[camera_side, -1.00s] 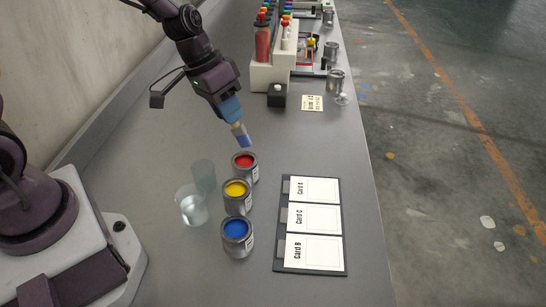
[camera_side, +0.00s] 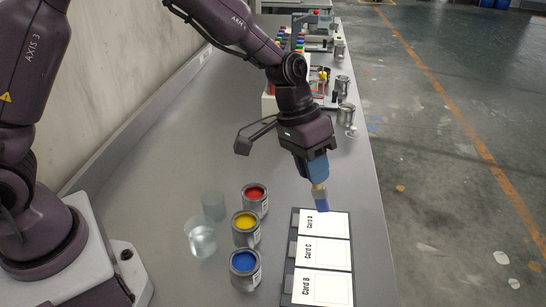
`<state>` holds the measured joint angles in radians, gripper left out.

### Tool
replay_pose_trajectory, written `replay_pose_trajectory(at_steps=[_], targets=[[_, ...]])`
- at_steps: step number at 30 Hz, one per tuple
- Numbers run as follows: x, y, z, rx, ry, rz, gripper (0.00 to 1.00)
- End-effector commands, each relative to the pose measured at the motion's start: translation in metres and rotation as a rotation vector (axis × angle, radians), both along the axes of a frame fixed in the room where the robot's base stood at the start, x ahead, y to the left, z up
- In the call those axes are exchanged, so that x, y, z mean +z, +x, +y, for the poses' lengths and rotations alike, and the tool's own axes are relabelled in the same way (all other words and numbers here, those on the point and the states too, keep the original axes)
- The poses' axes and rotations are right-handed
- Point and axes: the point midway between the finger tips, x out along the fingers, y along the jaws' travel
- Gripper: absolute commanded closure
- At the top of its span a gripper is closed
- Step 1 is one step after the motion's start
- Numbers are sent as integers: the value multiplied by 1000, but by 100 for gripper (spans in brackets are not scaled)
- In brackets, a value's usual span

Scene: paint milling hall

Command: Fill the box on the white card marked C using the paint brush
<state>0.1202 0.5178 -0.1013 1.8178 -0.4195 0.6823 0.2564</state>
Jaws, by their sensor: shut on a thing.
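My gripper (camera_side: 314,168) is shut on the paint brush (camera_side: 320,196) and holds it tip down. The bristles look blue. The tip shows in front of the upper part of card A (camera_side: 322,224), on the dark board; I cannot tell if it touches. Card C (camera_side: 326,252) lies in the middle of the board, with no paint visible on it. Card B (camera_side: 328,288) is the nearest of the three. Open tins of red paint (camera_side: 255,193), yellow paint (camera_side: 245,222) and blue paint (camera_side: 244,262) stand left of the board.
A glass of clear liquid (camera_side: 201,239) and another glass (camera_side: 213,206) stand left of the tins. Metal cans (camera_side: 343,87) and a rack of bottles are farther back. The bench's right edge (camera_side: 384,225) runs close by the board.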

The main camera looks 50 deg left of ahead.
Motion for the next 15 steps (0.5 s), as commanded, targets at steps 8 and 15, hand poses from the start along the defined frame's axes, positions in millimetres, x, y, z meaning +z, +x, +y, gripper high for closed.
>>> replay_pose_trajectory(at_steps=[8, 15], targets=[[-5, 4, 1, 86, -8, 42, 100], [-31, 3, 1, 84, -9, 42, 100]])
